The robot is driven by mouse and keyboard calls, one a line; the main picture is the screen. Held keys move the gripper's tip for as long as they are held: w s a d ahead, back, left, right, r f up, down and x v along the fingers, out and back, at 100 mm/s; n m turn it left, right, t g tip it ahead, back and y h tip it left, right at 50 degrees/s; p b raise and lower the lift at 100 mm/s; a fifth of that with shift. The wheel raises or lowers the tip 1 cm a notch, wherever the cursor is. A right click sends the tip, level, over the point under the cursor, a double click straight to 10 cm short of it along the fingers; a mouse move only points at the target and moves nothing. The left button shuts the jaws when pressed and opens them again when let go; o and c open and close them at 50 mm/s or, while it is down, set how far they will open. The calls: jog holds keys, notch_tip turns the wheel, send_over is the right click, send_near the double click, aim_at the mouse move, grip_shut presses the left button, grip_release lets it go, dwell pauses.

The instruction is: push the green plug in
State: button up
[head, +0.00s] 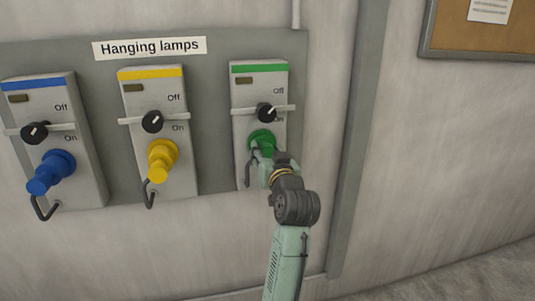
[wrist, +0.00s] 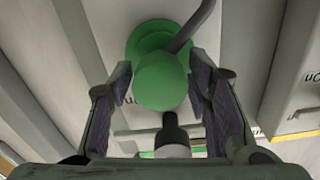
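The green plug (head: 262,138) is at the front of the right switch box (head: 259,70), under its black knob (head: 267,112). In the head view my gripper (head: 265,160) is up against it from below and covers part of it. In the wrist view the green plug (wrist: 161,82) stands between the two fingers of my gripper (wrist: 161,65). The fingers are spread, with a narrow gap showing on the left side, so the gripper looks open around the plug. A dark cable (wrist: 193,27) runs from the plug. How deep the plug sits in its socket is unclear.
Switch boxes with a yellow plug (head: 162,158) and a blue plug (head: 52,172) are to the left on the same grey panel (head: 215,90), under the "Hanging lamps" label (head: 150,48). A corkboard (head: 475,38) hangs at the upper right.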

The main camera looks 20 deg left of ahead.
jog(key=shift+o, duration=0.8)
jog(key=shift+s+d, duration=0.1)
jog(key=v, duration=1.2)
